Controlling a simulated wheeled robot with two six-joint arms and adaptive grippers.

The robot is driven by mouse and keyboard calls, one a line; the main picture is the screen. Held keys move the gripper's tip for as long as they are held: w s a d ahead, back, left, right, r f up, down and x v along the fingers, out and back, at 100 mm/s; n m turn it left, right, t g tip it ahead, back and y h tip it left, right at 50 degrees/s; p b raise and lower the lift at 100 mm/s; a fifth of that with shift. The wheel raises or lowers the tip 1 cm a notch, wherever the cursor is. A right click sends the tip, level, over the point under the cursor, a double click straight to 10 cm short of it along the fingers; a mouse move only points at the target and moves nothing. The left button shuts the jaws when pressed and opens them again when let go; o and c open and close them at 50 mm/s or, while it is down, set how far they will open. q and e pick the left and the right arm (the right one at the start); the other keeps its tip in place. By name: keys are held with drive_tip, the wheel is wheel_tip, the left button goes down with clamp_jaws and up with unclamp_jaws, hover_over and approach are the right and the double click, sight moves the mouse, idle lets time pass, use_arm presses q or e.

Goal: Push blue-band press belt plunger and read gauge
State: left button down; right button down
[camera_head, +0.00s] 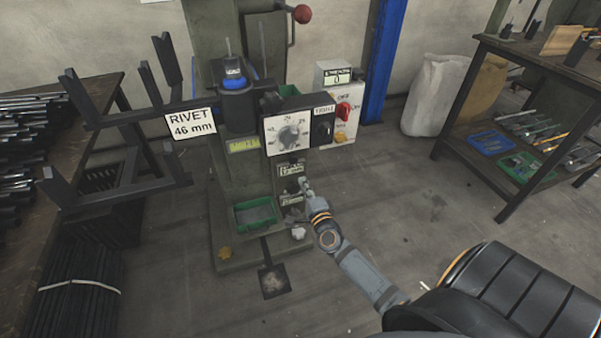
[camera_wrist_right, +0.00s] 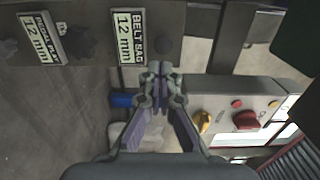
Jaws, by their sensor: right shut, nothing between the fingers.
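The press (camera_head: 240,165) with a blue band (camera_head: 233,82) around its dark head stands in the middle of the head view. Small gauge plates (camera_head: 291,168) sit low on its right side. In the right wrist view the "BELT SAG 12 mm" plate (camera_wrist_right: 130,38) shows, with a second 12 mm plate (camera_wrist_right: 43,38) and a dark round knob (camera_wrist_right: 78,42) to its left. My right gripper (camera_head: 304,186) is shut and empty beside these plates. Its closed fingertips (camera_wrist_right: 159,72) are just below the belt plate in the wrist view; I cannot tell whether they touch anything. My left gripper is out of view.
A control box (camera_head: 340,115) with red and yellow knobs is right of the press. A dial panel (camera_head: 296,130) is above the plates. A green bin (camera_head: 256,214) sits on the base. Dark tables stand at both sides.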

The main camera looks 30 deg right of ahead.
drive_tip(key=v, duration=0.4)
drive_tip(key=shift+r, duration=0.2)
